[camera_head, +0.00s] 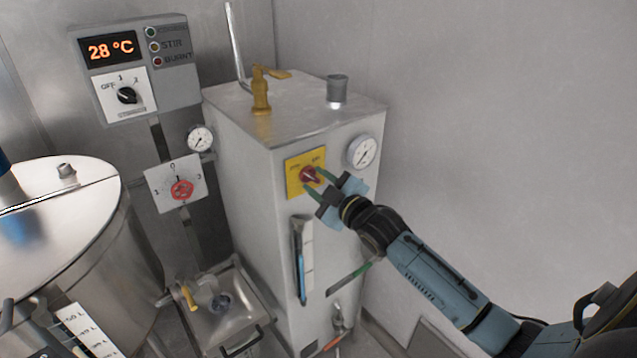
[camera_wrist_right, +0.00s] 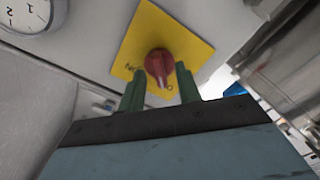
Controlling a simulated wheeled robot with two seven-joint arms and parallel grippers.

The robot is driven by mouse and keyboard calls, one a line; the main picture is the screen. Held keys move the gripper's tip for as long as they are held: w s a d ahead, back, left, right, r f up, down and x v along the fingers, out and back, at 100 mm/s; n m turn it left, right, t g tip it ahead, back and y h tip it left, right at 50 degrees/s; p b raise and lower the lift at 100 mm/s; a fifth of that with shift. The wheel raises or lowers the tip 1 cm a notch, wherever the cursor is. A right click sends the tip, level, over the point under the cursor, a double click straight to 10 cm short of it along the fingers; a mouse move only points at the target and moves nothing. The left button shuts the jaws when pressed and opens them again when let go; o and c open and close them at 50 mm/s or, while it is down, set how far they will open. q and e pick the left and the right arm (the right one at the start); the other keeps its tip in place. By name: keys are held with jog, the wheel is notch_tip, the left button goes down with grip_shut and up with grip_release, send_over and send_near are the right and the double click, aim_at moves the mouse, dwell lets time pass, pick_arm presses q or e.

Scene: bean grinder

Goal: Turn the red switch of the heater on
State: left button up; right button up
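The red switch (camera_head: 308,174) sits on a yellow plate (camera_head: 292,187) on the front of the white heater cabinet (camera_head: 265,235). In the right wrist view, the red knob (camera_wrist_right: 158,65) shows between the green fingertips of my right gripper (camera_wrist_right: 159,72), on its yellow plate (camera_wrist_right: 185,38). My right gripper (camera_head: 315,179) is open, its fingers on either side of the knob. The right finger looks very close to the knob; a gap shows on the left. I cannot tell whether either finger touches it. My left gripper is not in view.
A round gauge (camera_head: 362,152) sits just right of the switch. A brass valve (camera_head: 262,92) and a grey cap (camera_head: 337,91) stand on top. A control box (camera_head: 135,65) reading 28 °C and a steel vessel (camera_head: 70,235) are at left. Bare wall lies right.

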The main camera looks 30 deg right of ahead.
grip_shut()
dwell(0.4)
jog(key=m+p, duration=0.3)
jog(key=shift+r+m, duration=0.15)
jog(key=shift+m, duration=0.15)
jog(key=m+p, duration=0.3)
jog(key=m, duration=0.1)
jog(key=shift+w+m, duration=0.1)
jog(key=shift+m, duration=0.2)
jog(key=m+p, duration=0.2)
jog(key=m, duration=0.2)
jog(key=shift+d, duration=0.1)
jog(key=m, duration=0.5)
jog(key=shift+m, duration=0.3)
